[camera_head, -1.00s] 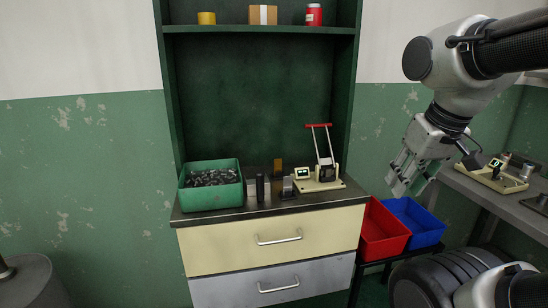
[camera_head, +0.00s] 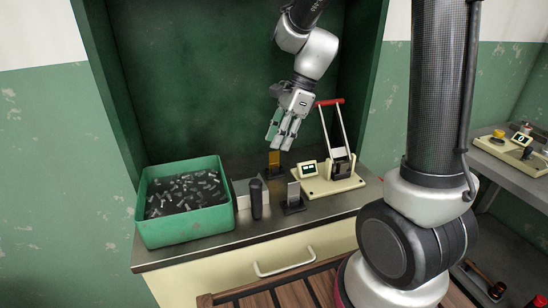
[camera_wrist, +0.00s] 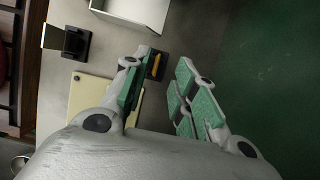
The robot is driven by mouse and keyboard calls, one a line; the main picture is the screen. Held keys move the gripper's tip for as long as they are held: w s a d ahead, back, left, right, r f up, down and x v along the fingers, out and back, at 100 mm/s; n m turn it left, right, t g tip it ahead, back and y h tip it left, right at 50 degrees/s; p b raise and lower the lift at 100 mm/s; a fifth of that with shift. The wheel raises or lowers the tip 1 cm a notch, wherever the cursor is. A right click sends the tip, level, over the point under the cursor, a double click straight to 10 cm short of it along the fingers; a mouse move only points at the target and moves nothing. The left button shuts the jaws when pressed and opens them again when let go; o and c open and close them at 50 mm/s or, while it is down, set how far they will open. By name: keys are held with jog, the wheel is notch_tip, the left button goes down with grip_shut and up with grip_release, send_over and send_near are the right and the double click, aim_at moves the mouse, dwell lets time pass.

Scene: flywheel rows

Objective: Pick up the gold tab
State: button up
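The gold tab (camera_head: 274,158) stands upright in a small black holder (camera_head: 274,173) at the back of the bench top, left of the cream press base. In the wrist view the gold tab (camera_wrist: 155,66) shows as a thin orange strip beside the tip of the left finger, partly hidden. My gripper (camera_head: 281,136) is above the gold tab, its fingers pointing down. In the wrist view the green-padded fingers (camera_wrist: 159,88) are apart with nothing between them. I cannot tell the exact gap between fingertips and tab.
A cream press (camera_head: 332,180) with a red-handled lever stands to the right. A silver tab (camera_head: 293,194) in a black holder and a black cylinder (camera_head: 256,198) stand in front. A green bin (camera_head: 183,232) of metal parts sits left. A green cabinet wall (camera_head: 210,90) is behind.

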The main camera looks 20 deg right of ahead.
aim_at(274, 154)
jog(key=x, duration=0.5)
jog(key=shift+s+d+f, duration=0.15)
jog(key=shift+s+f, duration=0.05)
grip_shut()
